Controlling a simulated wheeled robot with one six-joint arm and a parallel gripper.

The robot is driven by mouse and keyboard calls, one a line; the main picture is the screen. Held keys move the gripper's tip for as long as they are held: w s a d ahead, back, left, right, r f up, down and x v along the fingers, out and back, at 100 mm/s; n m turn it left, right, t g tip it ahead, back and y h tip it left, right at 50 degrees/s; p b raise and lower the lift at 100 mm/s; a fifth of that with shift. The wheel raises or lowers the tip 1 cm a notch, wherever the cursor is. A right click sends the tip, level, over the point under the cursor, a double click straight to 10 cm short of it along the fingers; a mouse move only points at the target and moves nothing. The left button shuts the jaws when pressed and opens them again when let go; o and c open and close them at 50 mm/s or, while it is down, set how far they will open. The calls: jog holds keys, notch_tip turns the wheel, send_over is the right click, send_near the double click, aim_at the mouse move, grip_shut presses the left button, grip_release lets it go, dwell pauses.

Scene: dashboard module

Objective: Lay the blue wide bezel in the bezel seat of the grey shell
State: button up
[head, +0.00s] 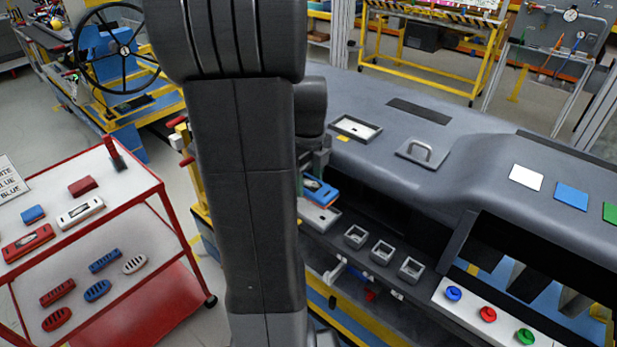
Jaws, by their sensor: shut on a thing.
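My gripper (315,168) is partly hidden behind my own arm. It is shut on the blue wide bezel (323,191), which shows a dark slot on top and some orange along its lower edge. The bezel is held above a light grey shell-like part (322,221) at the near edge of the dashboard. The left side of this part is hidden by my arm, and I cannot tell whether the bezel touches it. A bezel seat is not clearly visible there.
The dark grey dashboard (440,140) has a framed recess (356,128) and a handle (423,152) on top. Several small grey square sockets (383,251) line its lower ledge. A red-framed cart (120,215) with red, blue and white parts stands at left.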

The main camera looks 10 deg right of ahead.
jog(key=shift+f+b, duration=1.8)
jog(key=shift+f, duration=1)
jog(key=o, duration=1.1)
notch_tip(320, 180, up, 14)
jog(key=shift+f, duration=0.1)
